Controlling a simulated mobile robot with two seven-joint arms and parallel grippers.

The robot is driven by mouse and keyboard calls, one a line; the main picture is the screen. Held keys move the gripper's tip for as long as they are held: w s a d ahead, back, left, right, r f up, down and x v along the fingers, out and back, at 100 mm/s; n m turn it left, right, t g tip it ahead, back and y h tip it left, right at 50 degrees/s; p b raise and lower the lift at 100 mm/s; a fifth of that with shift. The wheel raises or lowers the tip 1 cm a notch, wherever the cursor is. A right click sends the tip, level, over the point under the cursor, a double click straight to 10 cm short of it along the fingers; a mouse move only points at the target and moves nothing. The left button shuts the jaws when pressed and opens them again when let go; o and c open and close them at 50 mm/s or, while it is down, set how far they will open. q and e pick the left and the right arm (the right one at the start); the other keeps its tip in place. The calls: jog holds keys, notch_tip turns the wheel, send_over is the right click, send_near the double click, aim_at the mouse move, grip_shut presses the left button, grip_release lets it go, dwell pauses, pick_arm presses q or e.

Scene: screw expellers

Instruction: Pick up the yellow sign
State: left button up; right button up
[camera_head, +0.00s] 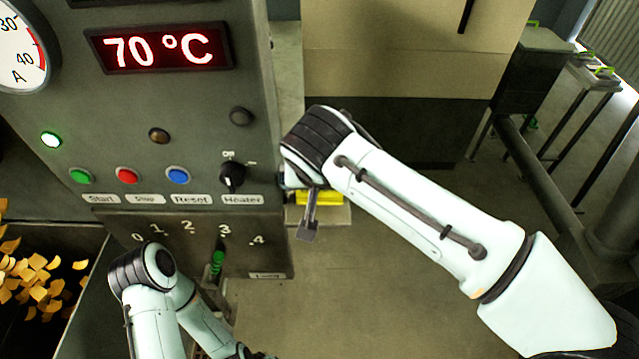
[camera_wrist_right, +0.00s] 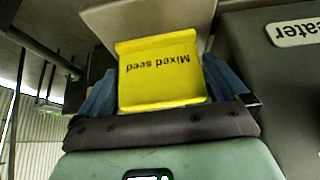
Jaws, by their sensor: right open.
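The yellow sign (camera_wrist_right: 160,88) fills the middle of the right wrist view, with "Mixed seed" on it appearing upside down. It stands between the two blue fingers of my right gripper (camera_wrist_right: 163,82), which are spread apart on either side of it. I cannot tell whether either finger touches it. In the head view, a part of the yellow sign (camera_head: 322,198) shows beside the control panel, low behind my right wrist. My right arm hides the rest of it. My left arm shows at the lower left, but its gripper cannot be made out.
The grey control panel (camera_head: 190,100) with buttons, a heater knob (camera_head: 231,177) and a 70 °C display stands close left of the sign. A numbered slot with a green-handled lever (camera_head: 217,260) is below. Yellow chips (camera_head: 35,280) lie at far left. Open floor (camera_head: 360,300) is at lower centre.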

jog(key=shift+w+f, duration=0.15)
jog(key=shift+f, duration=0.15)
jog(key=c, duration=0.6)
jog(key=shift+c, duration=0.3)
jog(key=shift+r, duration=0.15)
